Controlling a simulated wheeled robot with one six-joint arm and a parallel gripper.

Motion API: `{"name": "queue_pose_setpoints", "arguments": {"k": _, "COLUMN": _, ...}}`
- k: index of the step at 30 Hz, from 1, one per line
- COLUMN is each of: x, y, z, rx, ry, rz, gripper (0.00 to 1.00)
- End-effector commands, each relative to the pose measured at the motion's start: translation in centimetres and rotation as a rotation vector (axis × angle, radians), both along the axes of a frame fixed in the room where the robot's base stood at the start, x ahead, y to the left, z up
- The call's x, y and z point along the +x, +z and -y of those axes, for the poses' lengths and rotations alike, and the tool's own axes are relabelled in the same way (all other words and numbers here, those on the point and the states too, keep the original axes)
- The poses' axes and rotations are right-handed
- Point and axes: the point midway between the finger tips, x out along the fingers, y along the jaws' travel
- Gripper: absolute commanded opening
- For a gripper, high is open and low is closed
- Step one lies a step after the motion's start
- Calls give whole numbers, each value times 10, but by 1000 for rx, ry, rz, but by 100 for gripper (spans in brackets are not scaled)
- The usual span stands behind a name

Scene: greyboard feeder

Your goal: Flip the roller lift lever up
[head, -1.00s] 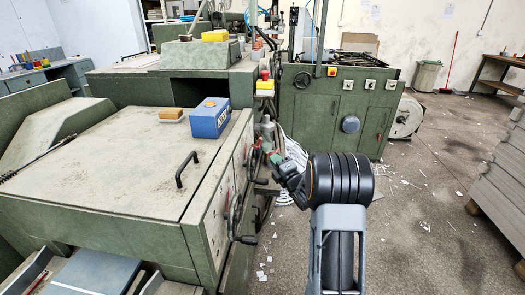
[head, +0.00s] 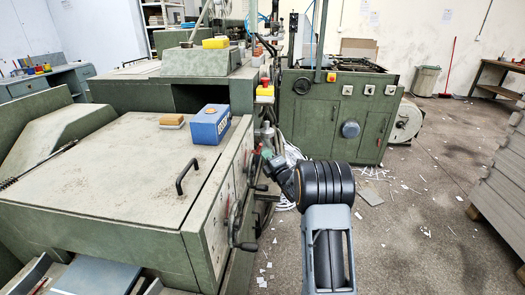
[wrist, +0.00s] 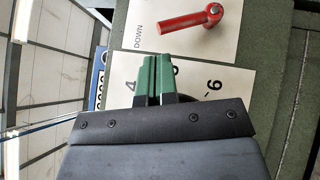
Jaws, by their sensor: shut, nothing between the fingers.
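The red lever (wrist: 193,19) is mounted on a white plate in the wrist view, near the top and right of centre. In the head view my gripper is small and partly hidden by my wrist, beside the machine's side panel; the lever is hard to make out there.
A numbered scale plate (wrist: 222,86) lies behind my fingers. In the head view, a black handwheel (head: 235,220) projects from the side panel. A blue box (head: 210,124) sits on the machine top. Open floor (head: 420,235) lies to the right, scattered with paper scraps.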

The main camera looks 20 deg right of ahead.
Motion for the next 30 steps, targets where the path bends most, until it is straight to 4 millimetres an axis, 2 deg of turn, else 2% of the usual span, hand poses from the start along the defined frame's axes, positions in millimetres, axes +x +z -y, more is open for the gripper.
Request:
{"name": "queue_pose_setpoints", "arguments": {"k": 3, "x": 15, "y": 4, "z": -3, "rx": 0, "ry": 2, "rz": 0, "gripper": 0}}
{"name": "queue_pose_setpoints", "arguments": {"k": 10, "x": 31, "y": 7, "z": -6, "rx": 1, "ry": 1, "rz": 0, "gripper": 0}}
{"name": "queue_pose_setpoints", "arguments": {"k": 23, "x": 33, "y": 7, "z": -6, "rx": 1, "ry": 0, "rz": -1, "gripper": 0}}
{"name": "queue_pose_setpoints", "arguments": {"k": 30, "x": 34, "y": 12, "z": 2, "rx": 22, "ry": -9, "rz": -39, "gripper": 0}}
